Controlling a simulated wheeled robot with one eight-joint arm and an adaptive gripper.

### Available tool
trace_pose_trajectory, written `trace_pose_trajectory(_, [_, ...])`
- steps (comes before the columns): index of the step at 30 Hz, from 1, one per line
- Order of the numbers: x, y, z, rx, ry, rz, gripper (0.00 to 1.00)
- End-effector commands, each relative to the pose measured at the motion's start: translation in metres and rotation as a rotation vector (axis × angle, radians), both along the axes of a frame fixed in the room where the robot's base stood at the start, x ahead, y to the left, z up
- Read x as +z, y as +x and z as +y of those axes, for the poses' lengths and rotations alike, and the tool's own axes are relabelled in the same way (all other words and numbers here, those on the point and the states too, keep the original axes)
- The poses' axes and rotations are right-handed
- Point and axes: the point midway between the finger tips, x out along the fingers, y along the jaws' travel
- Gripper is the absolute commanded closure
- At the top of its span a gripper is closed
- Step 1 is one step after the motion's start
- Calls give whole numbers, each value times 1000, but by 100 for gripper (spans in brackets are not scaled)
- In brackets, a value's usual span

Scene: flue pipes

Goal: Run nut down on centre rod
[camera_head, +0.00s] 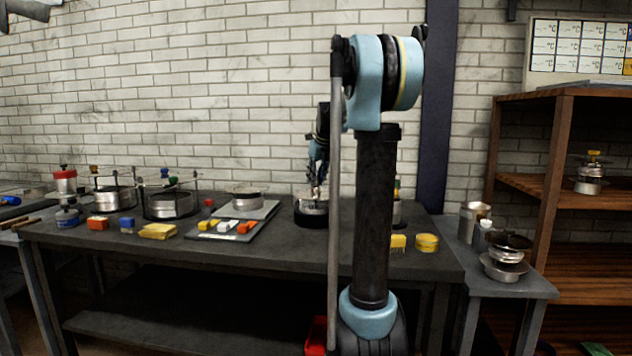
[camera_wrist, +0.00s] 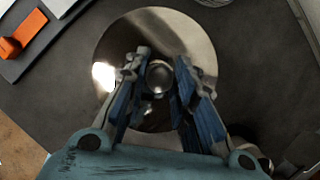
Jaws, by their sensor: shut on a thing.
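My gripper (camera_head: 318,178) points straight down over a round metal piece (camera_head: 312,207) on the dark bench. In the wrist view my gripper (camera_wrist: 160,72) has its fingertips on either side of a small round silvery part, which I take to be the nut (camera_wrist: 159,79), shut on it. It sits near the middle of a wide shiny metal disc (camera_wrist: 175,33). The centre rod cannot be told apart from the nut. Whether the nut touches the disc cannot be told. The fingers hide part of the disc.
A grey tray (camera_head: 262,214) with yellow, white and orange blocks lies to the left. Assemblies with thin rods (camera_head: 170,200) stand further left. A wooden shelf (camera_head: 545,180) stands right.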

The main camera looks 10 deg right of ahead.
Motion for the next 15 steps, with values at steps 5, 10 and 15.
trace_pose_trajectory(5, [0, 1, 0, -85, -2, -3, 100])
trace_pose_trajectory(10, [0, 1, -1, -95, -1, -2, 100])
trace_pose_trajectory(15, [0, 1, -1, -94, -2, -2, 57])
